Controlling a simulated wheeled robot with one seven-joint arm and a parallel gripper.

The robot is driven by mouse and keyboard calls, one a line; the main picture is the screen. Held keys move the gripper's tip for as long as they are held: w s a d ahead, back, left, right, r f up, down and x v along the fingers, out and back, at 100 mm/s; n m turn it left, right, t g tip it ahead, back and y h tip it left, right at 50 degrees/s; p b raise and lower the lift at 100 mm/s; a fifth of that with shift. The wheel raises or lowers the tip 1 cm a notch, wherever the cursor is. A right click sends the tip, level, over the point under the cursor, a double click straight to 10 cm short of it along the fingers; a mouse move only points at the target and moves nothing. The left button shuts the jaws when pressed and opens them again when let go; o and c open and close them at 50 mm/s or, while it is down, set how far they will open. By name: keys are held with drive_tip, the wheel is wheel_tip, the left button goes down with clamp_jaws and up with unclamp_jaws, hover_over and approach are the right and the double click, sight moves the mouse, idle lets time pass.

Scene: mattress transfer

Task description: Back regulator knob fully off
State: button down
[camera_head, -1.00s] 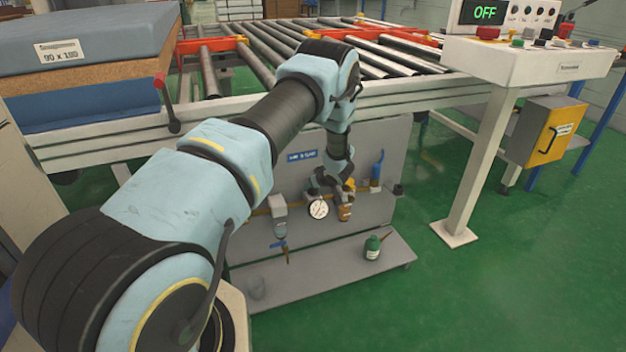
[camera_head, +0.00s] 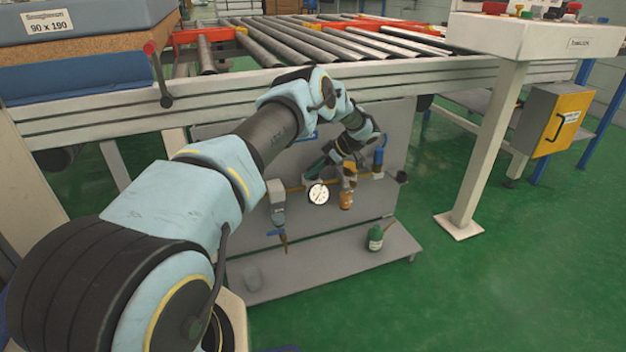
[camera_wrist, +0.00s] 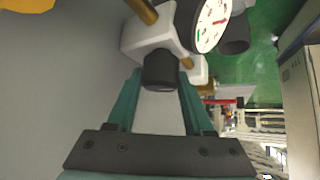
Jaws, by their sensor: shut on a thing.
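The regulator knob (camera_wrist: 160,72) is a short black cylinder below the pale regulator body (camera_wrist: 148,38) in the wrist view. My gripper (camera_wrist: 160,85) has its teal fingers on either side of the knob and is shut on it. The round white gauge (camera_wrist: 212,22) is beside the regulator body. In the head view, my gripper (camera_head: 318,163) slants down toward the gauge (camera_head: 317,194) from the upper right. The knob is hidden there.
An orange-bowled unit (camera_head: 346,198) and a blue-handled fitting (camera_head: 378,155) are right of the gauge. A blue-handled valve (camera_head: 277,233) hangs at left. A green bottle (camera_head: 375,238) stands on the grey shelf (camera_head: 325,262). The roller conveyor (camera_head: 330,45) is above.

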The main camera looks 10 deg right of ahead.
drive_tip(key=shift+f+n+g+b, duration=0.2)
drive_tip(key=shift+n+g+b, duration=0.2)
drive_tip(key=shift+n+b, duration=0.3)
drive_tip(key=shift+a+r+y+b, duration=0.1)
drive_tip(key=shift+r+y+b, duration=0.05)
drive_tip(key=shift+y+b, duration=0.15)
drive_tip(key=c, duration=0.6)
unclamp_jaws()
drive_tip(key=shift+r, duration=0.1)
drive_tip(key=v, duration=1)
drive_tip(key=shift+d+r, duration=0.2)
drive_tip(key=shift+d, duration=0.05)
